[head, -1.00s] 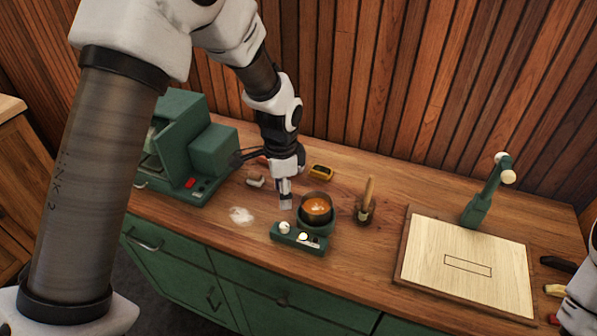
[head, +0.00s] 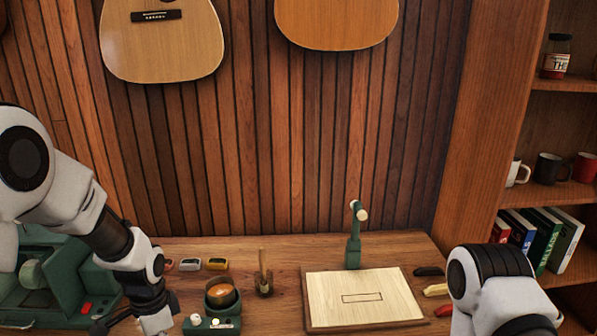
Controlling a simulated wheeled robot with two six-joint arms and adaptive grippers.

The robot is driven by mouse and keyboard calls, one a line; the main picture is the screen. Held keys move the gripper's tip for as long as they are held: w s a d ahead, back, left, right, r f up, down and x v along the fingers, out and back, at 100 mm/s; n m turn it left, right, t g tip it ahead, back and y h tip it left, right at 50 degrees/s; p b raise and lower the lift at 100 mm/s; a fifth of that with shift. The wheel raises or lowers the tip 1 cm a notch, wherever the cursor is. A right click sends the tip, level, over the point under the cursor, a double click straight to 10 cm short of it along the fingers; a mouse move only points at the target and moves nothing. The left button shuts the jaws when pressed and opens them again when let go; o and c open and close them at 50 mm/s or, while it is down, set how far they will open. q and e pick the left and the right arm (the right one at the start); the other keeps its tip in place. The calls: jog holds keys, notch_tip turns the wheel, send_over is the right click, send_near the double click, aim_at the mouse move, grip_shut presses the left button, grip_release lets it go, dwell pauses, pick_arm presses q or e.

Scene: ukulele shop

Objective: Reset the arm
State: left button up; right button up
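My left arm (head: 120,255) comes in from the left and hangs down in front of the green machine (head: 60,275). Its wrist reaches the bottom edge just left of the green pot warmer (head: 213,323), and its gripper is below the picture. My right arm (head: 490,285) shows at the lower right, beside the right end of the workbench (head: 283,300). Its gripper is also out of the picture. Whether either gripper holds anything is hidden.
On the bench are a pot with amber contents (head: 221,294), a brush in a holder (head: 264,284), a pale board (head: 363,298), a green upright stand (head: 354,240) and small coloured items (head: 215,264). Guitars (head: 163,40) hang behind. A shelf (head: 560,195) with mugs and books stands right.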

pick_arm(q)
jog(key=s+d+f+n+g+b, duration=0.25)
jog(key=s+f+n+b, duration=0.45)
jog(key=s+f, duration=2.15)
jog(key=w+n+t, duration=0.2)
jog(key=w, duration=0.1)
jog(key=w+a+n+t, duration=0.1)
jog(key=shift+w+f+n, duration=0.25)
jog(key=shift+w+n, duration=0.05)
jog(key=shift+n, duration=0.1)
pick_arm(e)
notch_tip(320, 180, down, 7)
jog(key=shift+w+f, duration=0.2)
jog(key=shift+w, duration=0.1)
